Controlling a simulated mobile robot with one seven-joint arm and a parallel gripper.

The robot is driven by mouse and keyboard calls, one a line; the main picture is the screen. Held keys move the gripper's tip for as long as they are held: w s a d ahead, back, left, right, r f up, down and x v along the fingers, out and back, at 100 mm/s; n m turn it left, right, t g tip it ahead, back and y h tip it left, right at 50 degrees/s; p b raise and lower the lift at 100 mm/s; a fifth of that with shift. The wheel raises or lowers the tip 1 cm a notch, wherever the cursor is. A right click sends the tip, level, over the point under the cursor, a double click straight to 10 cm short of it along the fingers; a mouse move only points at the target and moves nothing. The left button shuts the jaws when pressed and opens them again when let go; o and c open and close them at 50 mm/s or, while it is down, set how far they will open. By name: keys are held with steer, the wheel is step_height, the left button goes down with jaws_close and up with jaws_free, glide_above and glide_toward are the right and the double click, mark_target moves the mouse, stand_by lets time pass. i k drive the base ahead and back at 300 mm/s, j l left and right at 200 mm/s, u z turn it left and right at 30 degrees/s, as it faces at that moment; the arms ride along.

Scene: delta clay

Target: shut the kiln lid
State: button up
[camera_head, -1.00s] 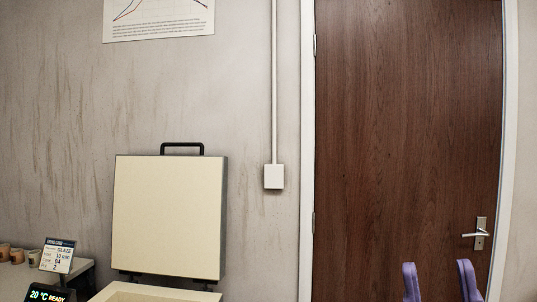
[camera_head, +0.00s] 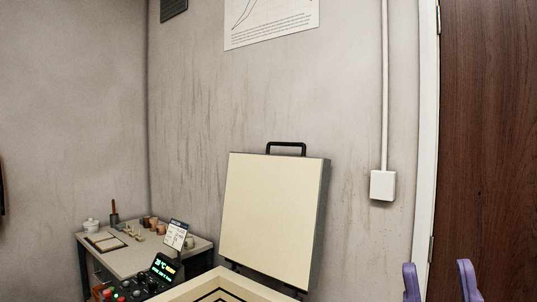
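The kiln lid (camera_head: 272,215) stands open, nearly upright, behind the kiln. Its cream inner face is toward me, and a black handle (camera_head: 286,146) sits on its top edge. The kiln body (camera_head: 187,292) shows below the lid only as a cream rim with a dark line inside; the rest is cut off by the lower edge. My gripper (camera_head: 441,285) shows as two purple fingers at the lower right, apart from each other with nothing between them. It is to the right of the lid and touches nothing that I can see.
A control panel (camera_head: 158,277) with a lit display and coloured buttons is left of the kiln. A side table (camera_head: 128,261) with small pots, tools and a card (camera_head: 176,234) stands behind it. A wall box (camera_head: 383,185) and a brown door (camera_head: 490,150) are at the right.

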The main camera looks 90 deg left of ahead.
mark_target(274, 210)
steer(key=i+u, duration=0.15)
steer(key=u, duration=0.3)
steer(key=i+u, duration=0.15)
steer(key=u, duration=0.25)
steer(key=i+l+u, duration=0.15)
steer(key=u, duration=0.3)
steer(key=i+u, duration=0.15)
steer(key=u, duration=0.25)
steer(key=i+l+u, duration=0.15)
steer(key=u, duration=0.25)
steer(key=i+l+u, duration=0.1)
steer(key=u, duration=0.3)
